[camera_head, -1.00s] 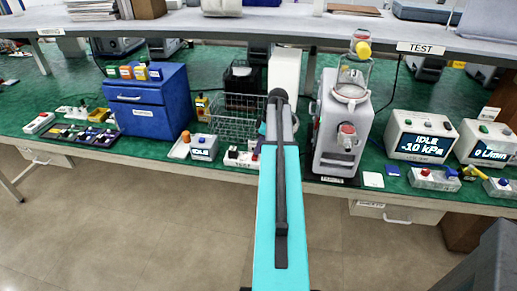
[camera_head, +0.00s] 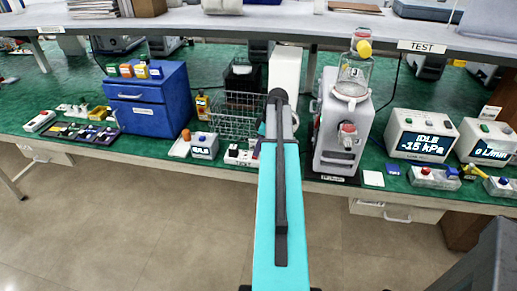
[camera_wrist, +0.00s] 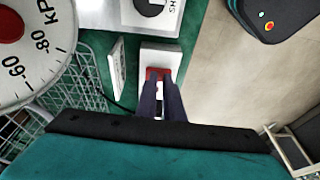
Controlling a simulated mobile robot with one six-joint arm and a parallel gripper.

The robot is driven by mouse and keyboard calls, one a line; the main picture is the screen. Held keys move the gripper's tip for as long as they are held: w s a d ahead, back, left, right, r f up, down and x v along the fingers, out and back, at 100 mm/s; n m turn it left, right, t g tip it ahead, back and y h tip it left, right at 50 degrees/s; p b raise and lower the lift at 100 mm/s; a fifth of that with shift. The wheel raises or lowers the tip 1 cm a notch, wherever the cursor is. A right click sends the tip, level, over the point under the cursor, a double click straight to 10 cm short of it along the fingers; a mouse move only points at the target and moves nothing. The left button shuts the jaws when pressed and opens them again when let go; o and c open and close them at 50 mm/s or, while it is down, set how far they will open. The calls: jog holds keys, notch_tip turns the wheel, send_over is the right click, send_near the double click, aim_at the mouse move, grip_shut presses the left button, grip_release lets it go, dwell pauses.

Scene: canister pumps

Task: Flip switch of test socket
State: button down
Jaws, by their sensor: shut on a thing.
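The test socket (camera_head: 238,157) is a low white block near the bench's front edge, left of my arm in the head view. In the wrist view the white block (camera_wrist: 160,55) lies ahead of my gripper. My gripper (camera_wrist: 159,78) has its two dark fingertips at the red switch (camera_wrist: 154,72) on this block and is shut on it. The fingers cover part of the switch, so its tilt cannot be told. In the head view my arm hides the gripper.
A grey pump unit (camera_head: 340,130) with a glass jar stands right of my arm. A wire basket (camera_head: 236,115) stands behind the socket. A pressure gauge (camera_wrist: 25,40) is close at left in the wrist view. Open floor (camera_head: 160,220) lies before the bench.

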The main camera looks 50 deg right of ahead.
jog(key=shift+w+a+r+p, duration=0.15)
jog(key=shift+a+r+p, duration=0.2)
jog(key=shift+r, duration=0.1)
jog(key=v, duration=0.1)
jog(key=p+v, duration=0.1)
jog(key=v, duration=0.1)
jog(key=shift+w+r+p, duration=0.1)
jog(key=shift+w+p, duration=0.2)
jog(key=d+b+v, duration=0.1)
jog(key=b+v, duration=0.1)
jog(key=v, duration=0.8)
jog(key=shift+b, duration=0.3)
jog(key=shift+w+r, duration=0.1)
jog(key=shift+a+p, duration=0.2)
jog(key=shift+p, duration=0.45)
jog(key=shift+w, duration=0.1)
